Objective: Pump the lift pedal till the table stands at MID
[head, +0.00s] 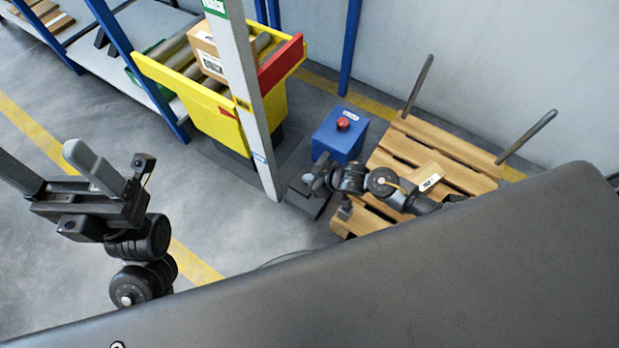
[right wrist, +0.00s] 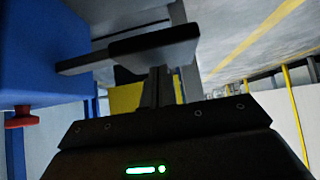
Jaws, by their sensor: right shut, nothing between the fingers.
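The lift table (head: 205,105) is a yellow body with rollers and a red end plate, beside a grey post (head: 250,85). A red pointer (head: 227,112) on its side is close to a small yellow label (head: 242,103) on the post; its text is too small to read. The dark pedal (head: 306,199) is at floor level beside the blue box. My right gripper (head: 312,180) is shut and empty above it. In the right wrist view its fingers (right wrist: 160,72) reach the pedal plate (right wrist: 155,40); contact is unclear. My left gripper (head: 36,152) is open, away at left.
A blue box (head: 340,134) with a red button (head: 343,123) stands by the pedal. A carton (head: 206,50) sits on the rollers. A wooden pallet (head: 440,144) with dark uprights is at right. Grey floor at left is clear.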

